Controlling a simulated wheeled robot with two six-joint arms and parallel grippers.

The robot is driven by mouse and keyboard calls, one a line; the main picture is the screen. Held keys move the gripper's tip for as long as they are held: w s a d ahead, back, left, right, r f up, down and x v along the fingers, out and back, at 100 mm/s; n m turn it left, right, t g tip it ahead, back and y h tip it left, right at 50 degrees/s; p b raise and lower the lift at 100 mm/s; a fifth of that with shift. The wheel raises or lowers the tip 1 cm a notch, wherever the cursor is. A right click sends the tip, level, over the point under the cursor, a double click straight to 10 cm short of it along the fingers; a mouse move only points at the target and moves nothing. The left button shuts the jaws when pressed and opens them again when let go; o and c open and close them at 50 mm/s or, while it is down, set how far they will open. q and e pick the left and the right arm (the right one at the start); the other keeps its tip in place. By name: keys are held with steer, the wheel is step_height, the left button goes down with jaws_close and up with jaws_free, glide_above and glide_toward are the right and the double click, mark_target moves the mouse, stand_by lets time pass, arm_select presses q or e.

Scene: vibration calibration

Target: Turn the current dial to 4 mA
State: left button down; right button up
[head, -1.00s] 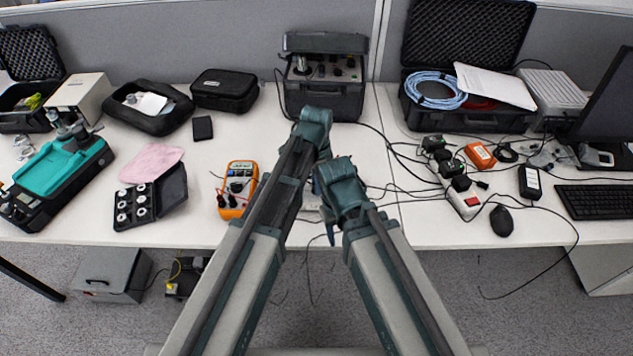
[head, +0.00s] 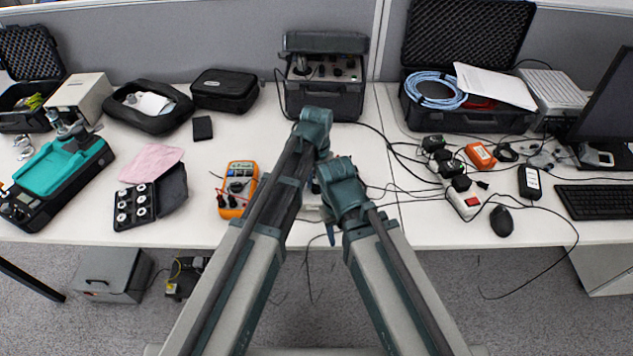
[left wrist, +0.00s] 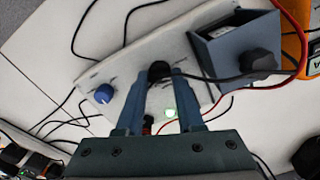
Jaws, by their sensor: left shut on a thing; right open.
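A white panel (left wrist: 205,50) fills the middle of the left wrist view. My left gripper (left wrist: 160,82) is shut on a small black dial (left wrist: 158,69) on this panel. The dial's marks are too small to read. A blue knob (left wrist: 103,94) is on the panel to the left of the fingers, and a green light (left wrist: 170,112) glows between them. A dark box with a meter (left wrist: 225,52) and a black knob stands at the right. In the head view, my arms mostly hide the panel and my left gripper. My right gripper (head: 331,234) is open near the table's front edge, partly hidden.
An orange multimeter (head: 238,188) lies just left of my left arm. A black instrument case (head: 325,97) stands behind. Red and black cables run around the panel. A power strip (head: 465,203) and a mouse (head: 502,221) are to the right.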

arm_select(q)
steer(key=shift+n, duration=2.1)
steer(key=c, duration=0.5)
jaws_free()
steer(key=shift+r, duration=0.15)
step_height(320, 180, up, 14)
steer(key=p, duration=1.4)
steer(key=shift+f, duration=0.25)
